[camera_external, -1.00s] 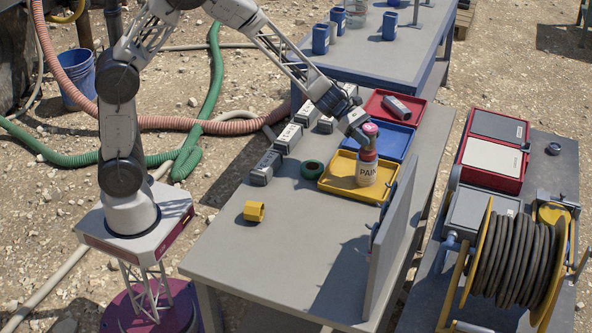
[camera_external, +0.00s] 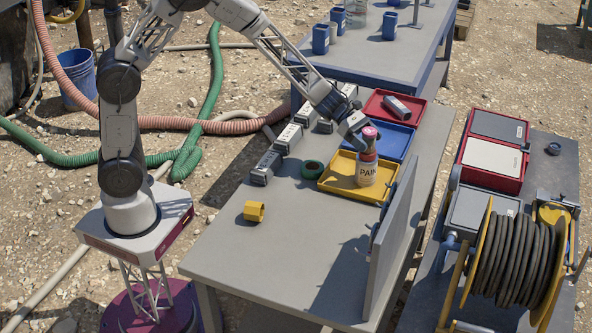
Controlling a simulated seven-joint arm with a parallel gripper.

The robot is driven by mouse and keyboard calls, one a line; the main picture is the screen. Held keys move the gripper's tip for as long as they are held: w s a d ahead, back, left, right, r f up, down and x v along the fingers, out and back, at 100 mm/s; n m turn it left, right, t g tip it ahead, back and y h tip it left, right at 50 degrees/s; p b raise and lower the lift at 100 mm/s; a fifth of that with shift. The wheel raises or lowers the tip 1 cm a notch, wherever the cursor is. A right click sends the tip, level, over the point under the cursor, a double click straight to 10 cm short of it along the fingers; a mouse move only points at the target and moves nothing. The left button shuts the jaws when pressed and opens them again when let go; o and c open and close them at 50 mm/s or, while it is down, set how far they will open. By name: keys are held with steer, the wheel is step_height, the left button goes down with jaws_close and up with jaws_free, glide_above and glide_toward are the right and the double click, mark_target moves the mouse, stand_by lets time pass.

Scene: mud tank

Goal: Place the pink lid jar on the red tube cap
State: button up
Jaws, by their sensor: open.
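The pink lid jar (camera_external: 366,172) is a pale jar with dark lettering, standing upright in the yellow tray (camera_external: 334,187). Its pink top (camera_external: 370,134) shows above a dark red band. My gripper (camera_external: 361,139) is open, tilted, and close against the left side of the jar's top; I cannot tell whether it touches. The fingers are small and partly merge with the jar. I cannot make out a separate red tube cap. A yellow ring-like cap (camera_external: 254,211) lies on the near table, and a green ring (camera_external: 312,170) lies just left of the yellow tray.
Several grey blocks line the table's left edge. An upright grey panel (camera_external: 393,245) stands at the right. The table's front is clear.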

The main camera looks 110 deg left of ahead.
steer(key=shift+r, duration=0.15)
steer(key=shift+s+a+r, duration=0.15)
steer(key=shift+s+r, duration=0.1)
steer(key=shift+s, duration=0.15)
steer(key=v, duration=1.1)
stand_by(0.5)
steer(key=s+d+r+m+g+h, duration=0.1)
steer(key=s+d+r+m+g, duration=0.3)
steer(key=d, duration=0.6)
steer(key=s+d+r+m+g+h, duration=0.1)
steer(key=d+r+m, duration=0.1)
steer(key=d+m, duration=0.55)
steer(key=s+d+r+m+g+h, duration=0.1)
steer(key=s+d+r+m+g, duration=0.15)
steer(key=d, duration=0.85)
steer(key=s+d+r+m+g+y, duration=0.1)
steer(key=s+d+m+y, duration=0.2)
steer(key=s+d+m, duration=0.4)
steer(key=s+d+r+m+g+y, duration=0.2)
steer(key=s+d+m+y, duration=0.2)
steer(key=s+d+m, duration=0.3)
steer(key=s+m, duration=0.4)
steer(key=s, duration=0.5)
steer(key=shift+d+r+m, duration=0.15)
steer(key=shift+d+m, duration=0.05)
steer(key=shift+m, duration=0.1)
